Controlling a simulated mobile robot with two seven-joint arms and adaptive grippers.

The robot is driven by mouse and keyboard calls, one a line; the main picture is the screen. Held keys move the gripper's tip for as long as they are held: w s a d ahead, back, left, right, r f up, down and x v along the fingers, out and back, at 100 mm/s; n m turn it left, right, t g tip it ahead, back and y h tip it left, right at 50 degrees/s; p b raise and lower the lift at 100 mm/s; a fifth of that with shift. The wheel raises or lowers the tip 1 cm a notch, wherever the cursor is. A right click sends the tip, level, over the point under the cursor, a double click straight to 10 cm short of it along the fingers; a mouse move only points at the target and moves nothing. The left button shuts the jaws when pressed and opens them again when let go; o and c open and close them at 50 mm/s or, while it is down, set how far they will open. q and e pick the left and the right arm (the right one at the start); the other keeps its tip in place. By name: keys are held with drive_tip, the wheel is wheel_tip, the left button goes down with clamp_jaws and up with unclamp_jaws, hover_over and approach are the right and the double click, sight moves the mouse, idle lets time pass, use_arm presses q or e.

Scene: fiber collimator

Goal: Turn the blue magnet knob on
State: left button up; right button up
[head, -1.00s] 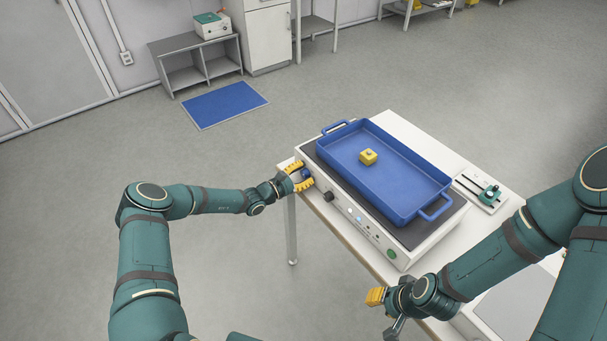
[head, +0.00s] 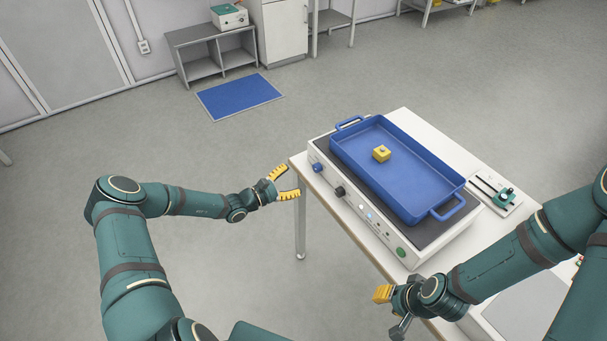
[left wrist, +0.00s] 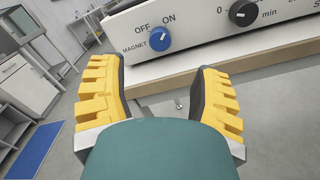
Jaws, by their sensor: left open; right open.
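The blue magnet knob (head: 318,167) is on the front panel of the white device (head: 350,207), near its left end. In the left wrist view the blue knob (left wrist: 159,39) sits below the labels OFF and ON; its light mark appears to point up and right, toward ON. My left gripper (head: 289,182) is open and empty, in front of the knob and apart from it. In the left wrist view its yellow fingers (left wrist: 160,82) are spread with the knob beyond them. My right gripper (head: 384,296) is open near the table's front edge, partly hidden by its own arm.
A black knob (head: 340,191) and a green button (head: 401,252) are on the same panel. A green-topped fixture (head: 504,198) is at the right. Floor left of the table is clear.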

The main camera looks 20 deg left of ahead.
use_arm(q)
drive_tip(key=shift+v, duration=1.05)
drive_tip(key=s+d+f+m+g+h, duration=0.1)
drive_tip(key=s+d+f+m+g, duration=0.1)
drive_tip(key=s+d+m+g, duration=0.45)
drive_tip(key=s+d+f+m+g, duration=0.2)
drive_tip(key=s+d+g, duration=0.2)
drive_tip(key=d, duration=0.5)
drive_tip(key=s+d+r+m+g+y, duration=0.1)
drive_tip(key=s+r+m+g+y, duration=0.1)
drive_tip(key=s+m+y, duration=0.6)
drive_tip(key=s+m, duration=0.4)
drive_tip(key=s, duration=0.2)
drive_tip(key=shift+s+r, duration=0.3)
